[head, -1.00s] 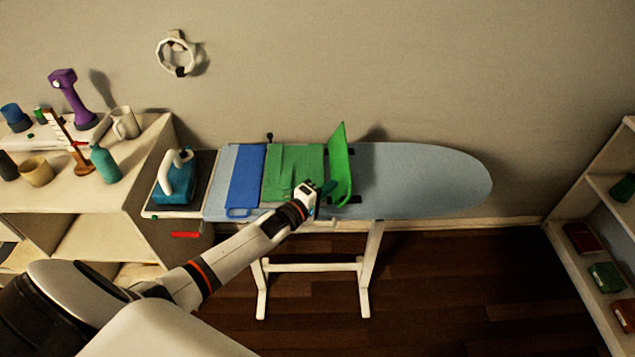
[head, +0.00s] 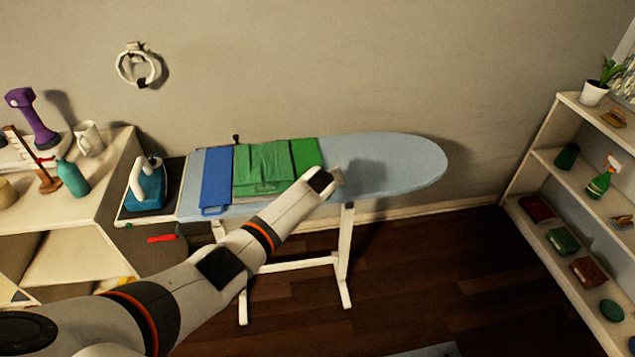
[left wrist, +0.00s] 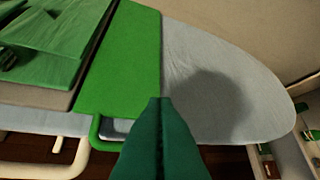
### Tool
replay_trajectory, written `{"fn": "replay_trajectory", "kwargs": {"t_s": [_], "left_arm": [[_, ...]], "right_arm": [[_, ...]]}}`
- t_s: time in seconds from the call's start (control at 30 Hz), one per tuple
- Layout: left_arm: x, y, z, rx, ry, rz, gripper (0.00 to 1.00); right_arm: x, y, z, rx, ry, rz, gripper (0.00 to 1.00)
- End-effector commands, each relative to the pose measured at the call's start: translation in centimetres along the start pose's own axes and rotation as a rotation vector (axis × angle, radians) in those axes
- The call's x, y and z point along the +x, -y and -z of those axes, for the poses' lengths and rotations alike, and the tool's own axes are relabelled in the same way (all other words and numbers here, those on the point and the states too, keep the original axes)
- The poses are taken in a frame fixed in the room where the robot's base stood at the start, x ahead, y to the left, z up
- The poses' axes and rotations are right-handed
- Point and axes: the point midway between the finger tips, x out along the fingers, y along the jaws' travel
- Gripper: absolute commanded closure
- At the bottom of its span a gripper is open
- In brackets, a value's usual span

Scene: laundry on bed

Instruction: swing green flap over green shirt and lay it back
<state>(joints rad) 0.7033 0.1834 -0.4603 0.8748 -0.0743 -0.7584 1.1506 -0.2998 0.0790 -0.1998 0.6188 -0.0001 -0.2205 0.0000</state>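The green shirt (head: 262,168) lies folded on the board between the blue flap (head: 216,178) and the green flap (head: 304,155). The green flap lies flat on the board to the right of the shirt. In the left wrist view the green flap (left wrist: 125,60) has a loop handle at its near end, and part of the shirt (left wrist: 45,40) shows at left. My left gripper (left wrist: 160,100) has its fingers together with nothing seen between them, at the flap's near right edge. In the head view it is mostly hidden by my wrist. My right gripper is out of view.
The ironing board (head: 400,165) is bare to the right of the green flap. An iron (head: 147,188) stands at its left end, next to a shelf unit (head: 110,190) with bottles and mugs. Another shelf (head: 545,170) stands at the far right.

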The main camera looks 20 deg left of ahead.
Motion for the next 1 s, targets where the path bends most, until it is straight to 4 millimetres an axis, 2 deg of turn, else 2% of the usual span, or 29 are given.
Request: {"fn": "replay_trajectory", "kwargs": {"t_s": [0.03, 0.2, 0.5, 0.73, 1.0], "left_arm": [[0.7, 0.2, 0.8, 0.028, -0.001, -0.028, 1.0], [1.8, 0.4, 1.8, 0.135, -0.001, -0.134, 1.0], [3.0, 0.3, 3.0, 0.265, 0.001, -0.263, 1.0], [3.3, 0.3, 3.4, 0.262, 0.0, -0.26, 1.0], [3.4, 0.3, 3.5, 0.261, 0.0, -0.259, 1.0]], "right_arm": [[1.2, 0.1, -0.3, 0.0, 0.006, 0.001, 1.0], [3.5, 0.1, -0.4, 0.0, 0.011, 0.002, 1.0], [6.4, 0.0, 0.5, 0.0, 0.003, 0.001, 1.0], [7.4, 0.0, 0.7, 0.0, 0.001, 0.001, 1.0], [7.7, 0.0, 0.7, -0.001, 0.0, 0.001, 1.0]]}}
